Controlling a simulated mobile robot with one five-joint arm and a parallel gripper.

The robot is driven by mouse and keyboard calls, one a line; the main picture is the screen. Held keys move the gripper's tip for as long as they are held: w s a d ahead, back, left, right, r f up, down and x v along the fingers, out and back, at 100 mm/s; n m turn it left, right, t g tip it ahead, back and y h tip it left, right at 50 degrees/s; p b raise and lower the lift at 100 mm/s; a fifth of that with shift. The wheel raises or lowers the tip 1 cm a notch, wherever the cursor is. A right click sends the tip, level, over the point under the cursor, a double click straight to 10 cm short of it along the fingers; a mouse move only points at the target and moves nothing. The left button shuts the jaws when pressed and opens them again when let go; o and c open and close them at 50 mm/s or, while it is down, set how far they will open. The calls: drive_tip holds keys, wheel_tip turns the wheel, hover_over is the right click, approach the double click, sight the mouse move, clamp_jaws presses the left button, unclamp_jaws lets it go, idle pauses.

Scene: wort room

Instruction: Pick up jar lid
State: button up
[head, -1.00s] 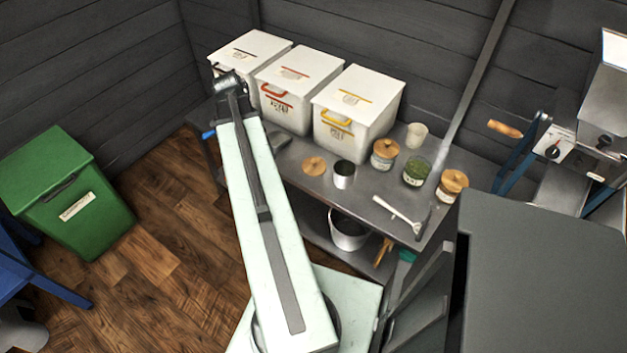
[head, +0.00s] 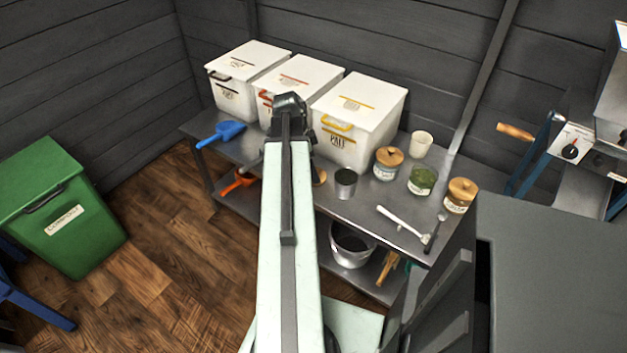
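A loose round wooden jar lid (head: 320,177) lies on the grey metal bench, mostly hidden behind my arm, with only its right edge showing. A glass jar with green contents (head: 423,181) stands open on the bench, to the right of the lid. Two other jars wear wooden lids: one jar (head: 386,170) stands left of the green one and one jar (head: 459,201) right of it. My raised arm crosses the middle of the view, its dark far end in front of the bins. My gripper is hidden behind the arm, so its fingers do not show.
Three white bins (head: 357,110) line the back of the bench (head: 335,208). A metal cup (head: 346,181) stands just right of the lid, with a white cup (head: 421,143) behind. A white-handled tool (head: 402,221) lies near the front edge. A blue scoop (head: 221,132) lies at left.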

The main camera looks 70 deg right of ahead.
drive_tip(key=b+x, duration=0.2)
drive_tip(key=x, duration=0.1)
drive_tip(key=shift+s+a+f, duration=0.1)
drive_tip(key=shift+f, duration=0.3)
drive_tip(key=shift+r, duration=0.15)
drive_tip(key=c, duration=1.3)
wheel_tip(320, 180, up, 10)
drive_tip(key=p, duration=1)
drive_tip(key=shift+r, duration=0.1)
